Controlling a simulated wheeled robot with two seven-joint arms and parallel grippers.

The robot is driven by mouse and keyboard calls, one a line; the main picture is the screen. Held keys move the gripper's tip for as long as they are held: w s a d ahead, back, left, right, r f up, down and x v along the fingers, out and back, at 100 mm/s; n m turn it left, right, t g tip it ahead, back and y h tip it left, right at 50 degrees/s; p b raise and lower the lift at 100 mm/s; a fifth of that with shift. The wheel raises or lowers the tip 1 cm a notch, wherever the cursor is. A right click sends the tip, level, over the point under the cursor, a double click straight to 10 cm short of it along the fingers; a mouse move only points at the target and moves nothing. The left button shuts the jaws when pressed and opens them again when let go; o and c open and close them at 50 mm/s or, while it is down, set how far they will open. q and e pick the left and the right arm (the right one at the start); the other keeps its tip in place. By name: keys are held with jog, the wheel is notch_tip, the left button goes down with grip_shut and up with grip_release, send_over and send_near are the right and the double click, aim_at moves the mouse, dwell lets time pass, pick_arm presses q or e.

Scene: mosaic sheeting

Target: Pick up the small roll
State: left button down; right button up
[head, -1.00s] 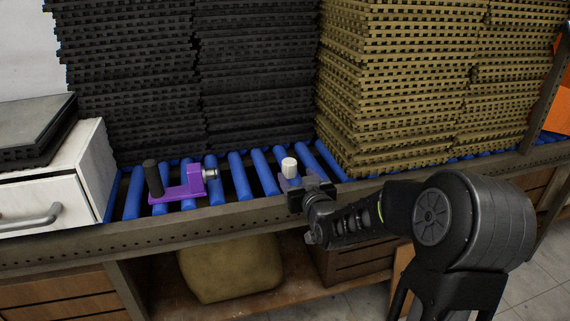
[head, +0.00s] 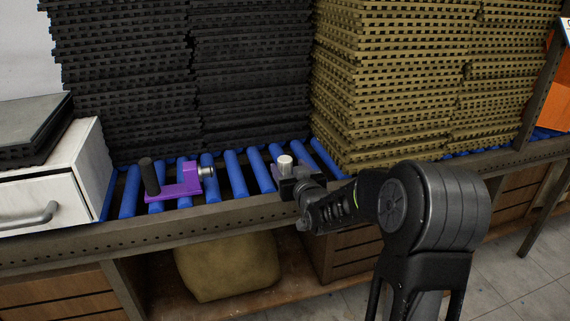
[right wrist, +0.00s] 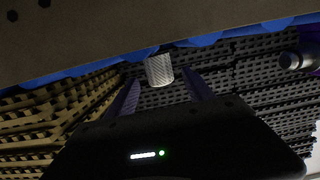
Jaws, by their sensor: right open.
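The small roll (head: 285,163) is a short white cylinder standing upright by the blue rollers. In the right wrist view the roll (right wrist: 159,70) shows pale and ribbed, between the tips of two purple fingers, with a gap on each side. My right gripper (head: 289,174) is open just in front of and around the roll's near side. Its fingers also show in the wrist view (right wrist: 160,82). The foot of the roll is hidden by the gripper in the head view. My left gripper is not in view.
A purple tool (head: 180,190) with a black handle lies on the blue rollers (head: 236,175) to the left. Stacks of black mats (head: 190,80) and olive mats (head: 400,90) stand behind. The metal rail (head: 170,228) runs along the front. A white drawer unit (head: 55,185) stands at the left.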

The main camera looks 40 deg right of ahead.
aim_at(287, 164)
jog(key=x, duration=0.4)
jog(key=shift+w+r, duration=0.1)
dwell(0.4)
grip_shut()
dwell(0.5)
